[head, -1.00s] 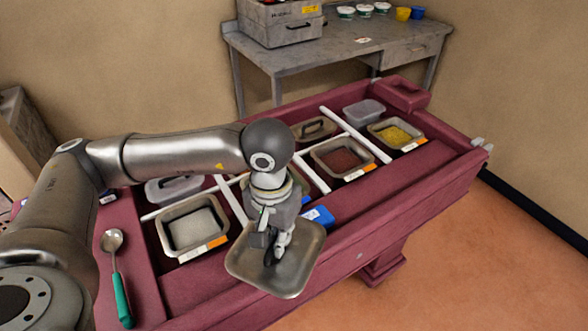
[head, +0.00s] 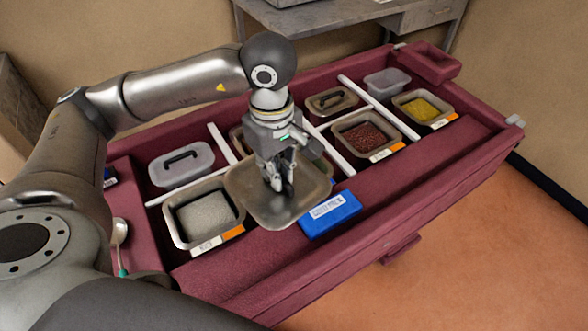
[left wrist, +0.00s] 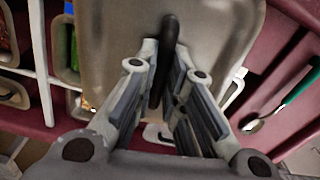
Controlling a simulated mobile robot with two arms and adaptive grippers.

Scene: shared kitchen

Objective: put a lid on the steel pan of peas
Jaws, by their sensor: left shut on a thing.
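My left gripper (head: 277,184) is shut on the black handle (left wrist: 168,45) of a rectangular steel lid (head: 250,206). The lid is held in the air, roughly flat, above the middle of the maroon counter. It also fills the upper middle of the left wrist view (left wrist: 108,50). The pan of peas is mostly hidden behind my gripper and the lid in the head view. A little green shows in a pan at the left of the left wrist view (left wrist: 73,46). I cannot tell the gap between lid and pan. My right gripper is out of view.
A pan of pale grains (head: 207,212) stands left of the lid, and a pan of dark red beans (head: 362,136) to the right. A blue box (head: 330,213) lies in front. White dividers (head: 380,107) separate the wells. A yellow-filled pan (head: 421,107) is far right.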

